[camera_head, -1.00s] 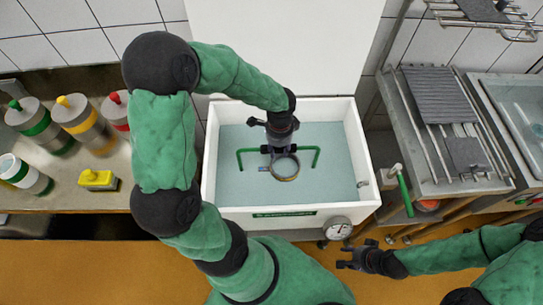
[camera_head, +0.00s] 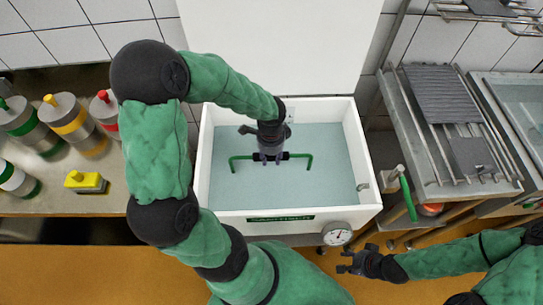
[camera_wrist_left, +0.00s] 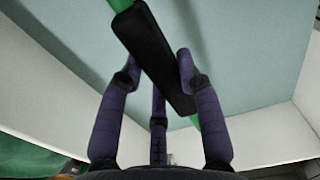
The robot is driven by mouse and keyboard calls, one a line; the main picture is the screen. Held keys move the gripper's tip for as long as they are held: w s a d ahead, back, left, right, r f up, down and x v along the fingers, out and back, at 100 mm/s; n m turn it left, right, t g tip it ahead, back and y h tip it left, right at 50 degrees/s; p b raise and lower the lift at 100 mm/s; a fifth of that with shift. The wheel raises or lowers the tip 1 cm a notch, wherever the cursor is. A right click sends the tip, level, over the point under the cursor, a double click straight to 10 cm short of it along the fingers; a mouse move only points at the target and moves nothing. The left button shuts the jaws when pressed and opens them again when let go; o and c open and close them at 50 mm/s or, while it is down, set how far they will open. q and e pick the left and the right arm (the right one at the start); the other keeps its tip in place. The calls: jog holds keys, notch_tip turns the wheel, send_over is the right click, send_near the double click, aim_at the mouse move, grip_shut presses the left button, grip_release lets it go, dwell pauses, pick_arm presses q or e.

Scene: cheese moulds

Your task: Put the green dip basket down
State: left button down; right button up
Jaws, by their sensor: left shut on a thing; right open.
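The green dip basket shows only as its green handle (camera_head: 300,156), a bar with bent-down ends, over the pale blue bath in the white tank (camera_head: 209,170). No basket body can be made out below it. My left gripper (camera_head: 271,158) is shut on the handle's black middle grip. In the left wrist view, the black grip (camera_wrist_left: 150,55) lies between the purple fingers, with green bar at both ends. My right gripper (camera_head: 350,262) is open and empty, in front of the tank at the lower right.
A dial gauge (camera_head: 337,233) sits at the tank's front right. Bottles with coloured bands (camera_head: 68,120) and a yellow block (camera_head: 86,182) stand on the left counter. A rack with grey plates (camera_head: 440,95) stands to the right, with a green-handled valve (camera_head: 407,195) near the tank.

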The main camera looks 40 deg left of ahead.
pick_arm(q)
jog(key=c, duration=0.9)
grip_release()
jog(key=shift+f, duration=0.1)
jog(key=shift+o, duration=0.2)
notch_tip(320, 180, up, 12)
jog(key=p, duration=0.5)
